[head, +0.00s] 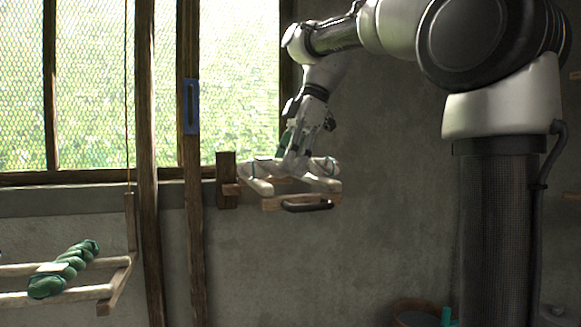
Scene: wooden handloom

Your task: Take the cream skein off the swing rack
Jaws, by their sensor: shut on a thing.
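The cream skein (325,166) lies across the rails of the small wooden swing rack (272,203), which juts from a post at the window's lower right. It has thin dark ties, and its middle is hidden behind my gripper. My gripper (293,170) points down over the rack and is shut on the cream skein, which still appears to be at rail height. The rack has a dark handle (307,206) on its front bar. Fine contact between skein and rails is too small to tell.
A twisted green skein (65,268) with a pale label lies on another wooden rack (118,285) at lower left. A bit of green (284,143) shows just behind my gripper. Wooden posts (193,230) stand left of the swing rack. A basket (415,312) is at the bottom right.

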